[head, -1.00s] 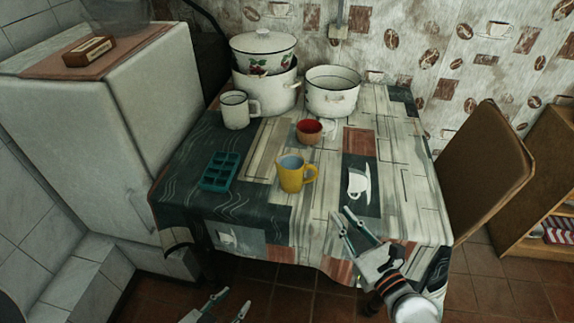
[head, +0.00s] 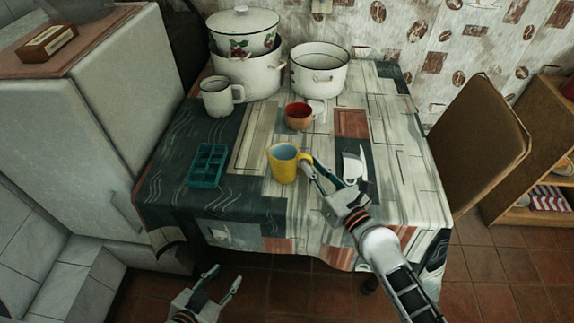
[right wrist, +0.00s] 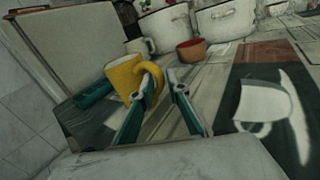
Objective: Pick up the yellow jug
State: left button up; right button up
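The yellow jug (head: 283,166) stands upright on the table, with a blue-grey inside and its handle towards the right. It also shows in the right wrist view (right wrist: 122,80). My right gripper (head: 312,168) is open, its fingertips close by the jug's handle. In the right wrist view the left finger overlaps the handle, and the handle's outer edge shows in the gap between the fingers (right wrist: 163,80). I cannot tell whether they touch. My left gripper (head: 221,277) is open and empty, low in front of the table.
A teal tray with compartments (head: 207,166) lies left of the jug. A red-and-tan cup (head: 298,117), a white mug (head: 217,98) and white pots (head: 319,72) stand behind. A chair (head: 481,140) is at the right. The table's right side is clear.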

jog(key=shift+x, duration=0.9)
grip_shut()
pick_arm(q)
jog(key=shift+w+a+r, duration=0.1)
jog(key=shift+w+r, duration=0.15)
jog(key=shift+w, duration=0.1)
jog(key=shift+f, duration=0.1)
